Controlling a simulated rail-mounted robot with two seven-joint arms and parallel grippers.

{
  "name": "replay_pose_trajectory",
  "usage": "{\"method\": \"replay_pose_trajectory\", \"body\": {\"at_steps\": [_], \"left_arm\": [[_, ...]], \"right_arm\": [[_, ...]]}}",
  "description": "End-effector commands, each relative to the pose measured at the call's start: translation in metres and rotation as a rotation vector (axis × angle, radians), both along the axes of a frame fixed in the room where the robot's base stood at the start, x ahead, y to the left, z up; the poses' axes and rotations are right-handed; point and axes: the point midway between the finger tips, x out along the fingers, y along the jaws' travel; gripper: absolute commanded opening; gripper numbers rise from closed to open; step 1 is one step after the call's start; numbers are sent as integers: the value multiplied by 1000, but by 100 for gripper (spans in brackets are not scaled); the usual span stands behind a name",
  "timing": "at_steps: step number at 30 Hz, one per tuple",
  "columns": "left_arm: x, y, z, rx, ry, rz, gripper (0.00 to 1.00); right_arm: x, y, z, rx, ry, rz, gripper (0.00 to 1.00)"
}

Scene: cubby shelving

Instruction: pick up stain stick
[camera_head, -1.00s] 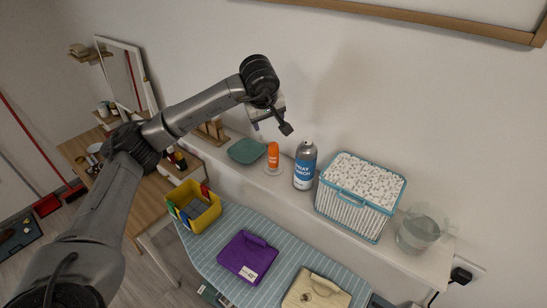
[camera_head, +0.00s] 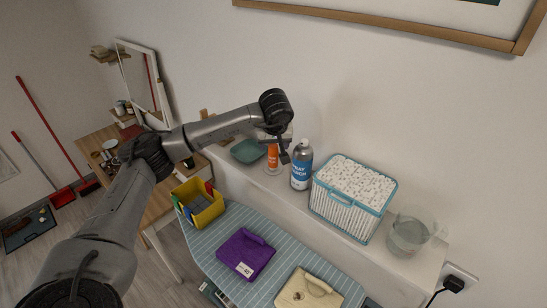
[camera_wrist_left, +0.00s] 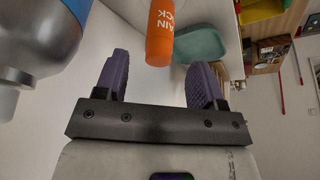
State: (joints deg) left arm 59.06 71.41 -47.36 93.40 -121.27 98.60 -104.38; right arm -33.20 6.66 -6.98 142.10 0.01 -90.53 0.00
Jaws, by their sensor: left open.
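The stain stick is an orange tube with white lettering, standing on a small clear dish on the white shelf; it shows in the head view (camera_head: 272,158) and in the left wrist view (camera_wrist_left: 162,30). My left gripper (camera_head: 276,148) is over the shelf, partly in front of the stick. In the wrist view the gripper (camera_wrist_left: 160,65) has its two purple-padded fingers apart, with nothing between the pads. The stick's near end shows between the fingertips, and I cannot tell the exact gap. My right gripper is not in view.
A spray starch can (camera_head: 302,165) stands close to the right of the stick; a green dish (camera_head: 247,151) lies to its left. Farther right are a lidded basket (camera_head: 352,195) and a clear pitcher (camera_head: 410,235). Below is a striped ironing board (camera_head: 215,250) with folded clothes and a yellow bin (camera_head: 205,214).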

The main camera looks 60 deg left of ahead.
Motion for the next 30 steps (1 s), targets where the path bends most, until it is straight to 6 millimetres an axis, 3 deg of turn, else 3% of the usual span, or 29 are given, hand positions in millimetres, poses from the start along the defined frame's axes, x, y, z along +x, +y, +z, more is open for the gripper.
{"method": "replay_pose_trajectory", "body": {"at_steps": [10,21,30], "left_arm": [[4,9,-18,0,3,1,63],[13,27,-55,0,1,0,63],[14,28,-58,1,0,0,63]], "right_arm": [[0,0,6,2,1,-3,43],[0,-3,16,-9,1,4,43],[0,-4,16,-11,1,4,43]]}}
